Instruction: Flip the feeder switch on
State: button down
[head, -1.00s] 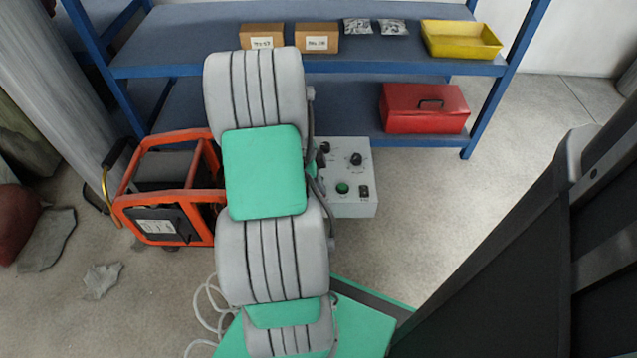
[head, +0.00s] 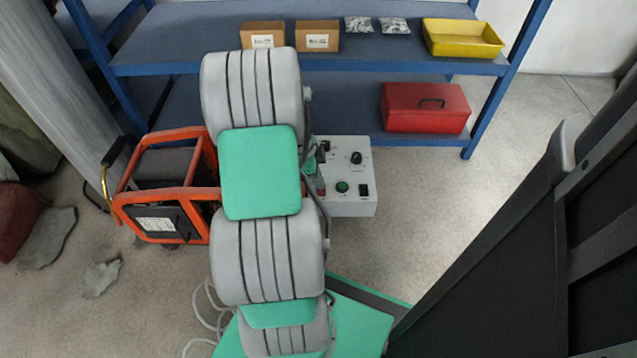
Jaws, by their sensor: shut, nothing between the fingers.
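A grey control box (head: 350,207) stands on the floor just right of my arm. Its top carries a black rocker switch (head: 364,190) at the front right, a green round button (head: 342,187) beside it and a black knob (head: 356,157) behind. A red part (head: 320,187) and a dark part show at the box's left, beside my arm. Labels are too small to read, and I cannot tell which control is the feeder switch or its position. My grey and green arm covers the box's left edge. My gripper is not visible.
An orange-framed machine (head: 180,193) stands left of my arm. Behind is a blue shelf (head: 200,52) with cardboard boxes (head: 318,37), small bags, a yellow bin (head: 462,40) and a red toolbox (head: 425,108). The floor right of the control box is clear.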

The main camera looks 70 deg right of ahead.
jog(key=shift+r, duration=0.1)
jog(key=r+p, duration=0.3)
jog(key=r, duration=0.1)
jog(key=shift+a+r+p, duration=0.2)
jog(key=shift+p, duration=0.15)
jog(key=a+p+v, duration=0.1)
jog(key=p+v, duration=0.2)
jog(key=v, duration=0.6)
jog(key=shift+s+a, duration=0.4)
jog(key=shift+r, duration=0.1)
